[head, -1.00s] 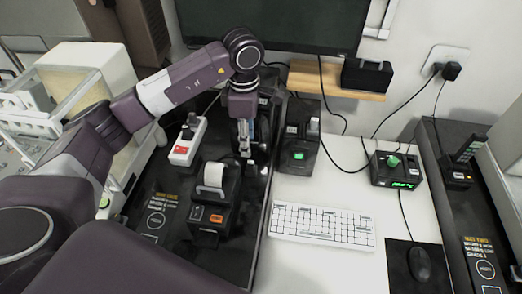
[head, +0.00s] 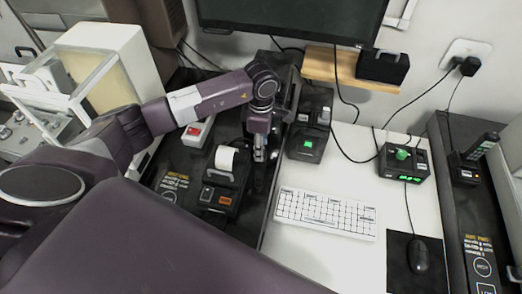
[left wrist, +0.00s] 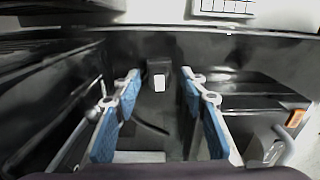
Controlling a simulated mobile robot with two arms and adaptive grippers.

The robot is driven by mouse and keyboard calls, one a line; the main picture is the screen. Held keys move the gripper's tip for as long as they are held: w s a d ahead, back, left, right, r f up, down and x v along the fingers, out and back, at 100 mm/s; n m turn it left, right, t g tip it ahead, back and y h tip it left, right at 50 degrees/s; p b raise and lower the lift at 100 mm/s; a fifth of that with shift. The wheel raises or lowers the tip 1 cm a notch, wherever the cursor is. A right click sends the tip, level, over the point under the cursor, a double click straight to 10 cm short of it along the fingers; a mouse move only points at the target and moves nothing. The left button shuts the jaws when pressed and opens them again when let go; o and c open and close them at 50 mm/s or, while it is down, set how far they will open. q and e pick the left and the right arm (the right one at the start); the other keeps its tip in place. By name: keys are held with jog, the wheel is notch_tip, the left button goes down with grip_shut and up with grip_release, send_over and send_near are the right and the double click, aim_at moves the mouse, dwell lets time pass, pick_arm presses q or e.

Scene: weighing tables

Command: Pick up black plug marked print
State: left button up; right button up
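A small black block with a white label (left wrist: 159,84), which looks like the plug, stands on the dark surface in the left wrist view. Its lettering is too small to read. My left gripper (left wrist: 158,97) is open, with its blue-padded fingers apart on either side of the line to the block. The block appears beyond the fingertips and untouched. In the head view my left gripper (head: 259,152) points down just right of the label printer, and I cannot make out the block there. My right gripper is in neither view.
The label printer (head: 222,190) is close to the left gripper, and also shows in the left wrist view (left wrist: 270,128). A red-switched power strip (head: 197,132) lies behind it. A black device with a green button (head: 306,146) and a keyboard (head: 326,212) are to the right.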

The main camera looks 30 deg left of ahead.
pick_arm(q)
jog(key=shift+f, duration=0.6)
grip_shut()
jog(key=shift+r, duration=0.1)
